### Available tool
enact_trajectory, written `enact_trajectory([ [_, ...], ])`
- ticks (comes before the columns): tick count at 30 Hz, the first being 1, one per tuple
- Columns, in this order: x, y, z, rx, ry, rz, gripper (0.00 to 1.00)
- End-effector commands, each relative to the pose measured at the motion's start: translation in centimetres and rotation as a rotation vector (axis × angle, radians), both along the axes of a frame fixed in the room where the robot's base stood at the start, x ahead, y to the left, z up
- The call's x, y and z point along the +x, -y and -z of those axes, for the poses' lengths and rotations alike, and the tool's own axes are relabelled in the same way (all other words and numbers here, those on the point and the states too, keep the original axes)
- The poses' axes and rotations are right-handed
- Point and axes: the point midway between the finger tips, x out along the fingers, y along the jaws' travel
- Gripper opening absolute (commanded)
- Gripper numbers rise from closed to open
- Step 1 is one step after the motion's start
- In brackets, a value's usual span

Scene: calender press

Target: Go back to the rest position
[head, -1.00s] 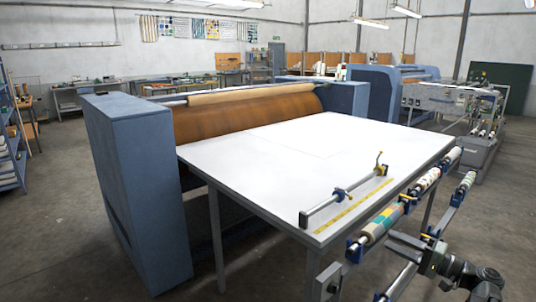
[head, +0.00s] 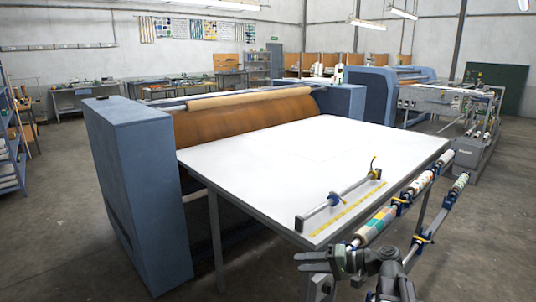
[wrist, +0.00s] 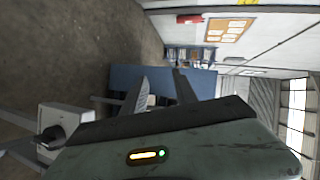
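My gripper (head: 299,262) is at the lower right in the head view, just off the near corner of the white table (head: 270,160), with its fingers pointing left. In the wrist view my gripper (wrist: 158,85) shows two dark fingers apart with nothing between them, so it is open and empty. My dark arm rises below it from the bottom edge of the head view. Whether the gripper touches the table's corner or the grey box under it cannot be told.
The blue calender press (head: 140,190) with its brown roller (head: 245,118) stands behind the table. A clamp bar (head: 335,199) and a yellow ruler (head: 347,209) lie on the table. Patterned rolls (head: 376,226) hang along its right edge. Floor at the left is clear.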

Motion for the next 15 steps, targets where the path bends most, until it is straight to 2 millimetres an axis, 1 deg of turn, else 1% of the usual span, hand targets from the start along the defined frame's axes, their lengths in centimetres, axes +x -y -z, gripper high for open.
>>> enact_trajectory([
  [1, -1.7, -3.8, 1.2, -0.116, -0.042, -0.074, 0.35],
  [2, -2.8, -5.5, 2.7, -0.210, -0.070, -0.116, 0.35],
  [3, -4.2, -6.8, 4.9, -0.341, -0.106, -0.161, 0.35],
  [4, -5.2, -7.2, 6.5, -0.439, -0.129, -0.188, 0.35],
  [5, -6.1, -7.1, 7.9, -0.537, -0.150, -0.207, 0.35],
  [6, -7.0, -6.4, 9.6, -0.662, -0.176, -0.222, 0.35],
  [7, -7.6, -5.6, 10.6, -0.751, -0.194, -0.227, 0.35],
  [8, -8.0, -4.4, 11.5, -0.834, -0.210, -0.224, 0.35],
  [9, -8.4, -2.4, 12.5, -0.933, -0.233, -0.212, 0.35],
  [12, -8.9, 2.3, 13.7, -1.123, -0.284, -0.166, 0.35],
  [15, -9.1, 4.9, 14.0, -1.225, -0.314, -0.133, 0.35],
])
